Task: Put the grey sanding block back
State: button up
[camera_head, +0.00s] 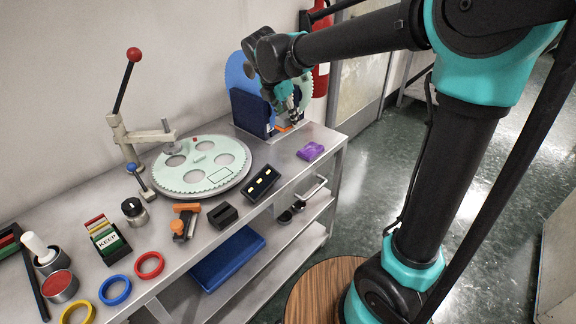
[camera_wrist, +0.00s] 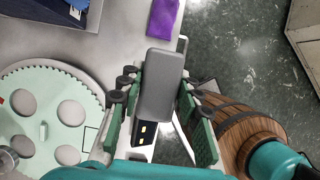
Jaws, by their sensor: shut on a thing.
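The grey sanding block (camera_wrist: 160,85) is a rounded grey slab in the wrist view, held between the green-padded fingers of my gripper (camera_wrist: 152,98). My gripper is shut on it, with one finger on each side, above the bench. In the head view my gripper (camera_head: 287,105) hangs in front of the dark blue rack at the far end of the bench; the block cannot be made out clearly there. A black tray (camera_head: 262,183) with small pale pieces lies near the front edge; in the wrist view the block partly covers it.
The round pale-green lapping plate (camera_head: 232,160) takes up the bench middle. A purple cloth (camera_head: 310,151) lies near the right end. A black slotted holder (camera_head: 222,214), an orange-handled tool (camera_head: 185,221) and coloured rings (camera_head: 149,265) lie along the front. The dark blue rack (camera_head: 250,113) stands behind.

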aim_at(291, 169)
notch_tip(291, 169, down, 18)
dwell(0.5)
jog(key=shift+f, duration=0.1)
jog(key=o, duration=1.1)
